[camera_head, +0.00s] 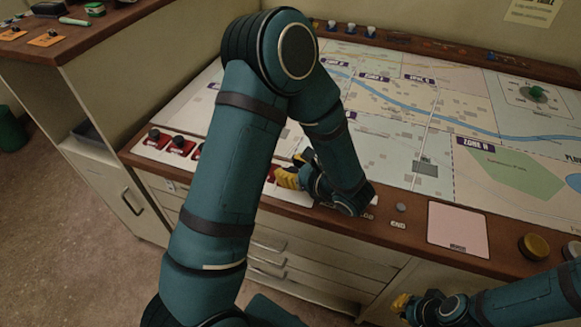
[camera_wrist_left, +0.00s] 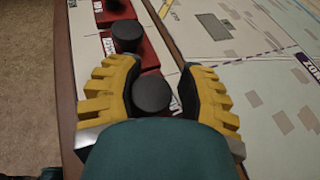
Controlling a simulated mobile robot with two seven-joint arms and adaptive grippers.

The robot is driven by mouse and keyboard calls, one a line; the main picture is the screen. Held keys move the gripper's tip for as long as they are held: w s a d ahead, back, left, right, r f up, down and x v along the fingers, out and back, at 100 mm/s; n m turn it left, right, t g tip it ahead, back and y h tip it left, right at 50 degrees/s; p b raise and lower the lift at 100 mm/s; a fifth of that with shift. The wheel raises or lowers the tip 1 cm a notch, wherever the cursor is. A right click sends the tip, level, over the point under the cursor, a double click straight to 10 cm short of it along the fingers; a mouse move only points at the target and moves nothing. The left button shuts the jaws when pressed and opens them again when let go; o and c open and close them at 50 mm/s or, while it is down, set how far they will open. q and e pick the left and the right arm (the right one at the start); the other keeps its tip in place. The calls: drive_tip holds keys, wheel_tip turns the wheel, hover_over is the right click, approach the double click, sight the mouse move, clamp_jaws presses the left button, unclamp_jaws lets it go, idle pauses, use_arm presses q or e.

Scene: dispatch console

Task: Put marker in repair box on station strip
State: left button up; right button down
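Red markers with black round knobs stand on a white strip along the console's front edge; one (camera_head: 178,145) is at the left. In the left wrist view a black knob (camera_wrist_left: 152,95) sits between the fingers of my left gripper (camera_wrist_left: 155,92), with small gaps visible on both sides. That gripper is open; in the head view its yellow fingers (camera_head: 290,176) are low over the front strip, partly hidden by my arm. A pink square (camera_head: 458,228) with small unclear lettering lies on the front wood strip. My right gripper (camera_head: 402,303) is at the bottom right, its opening unclear.
A second black-knobbed marker (camera_wrist_left: 127,36) stands close beyond the gripped area. The map board (camera_head: 400,110) lies behind the strip. Several blue-and-white pieces (camera_head: 350,28) stand at the back. Yellow (camera_head: 534,246) and dark round buttons are right of the pink square.

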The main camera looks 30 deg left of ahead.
use_arm(q)
drive_tip(key=shift+r, duration=0.15)
drive_tip(key=p+v, duration=0.2)
drive_tip(key=v, duration=0.9)
drive_tip(key=shift+d, duration=0.1)
drive_tip(key=shift+s+d+r, duration=0.1)
drive_tip(key=shift+d, duration=0.3)
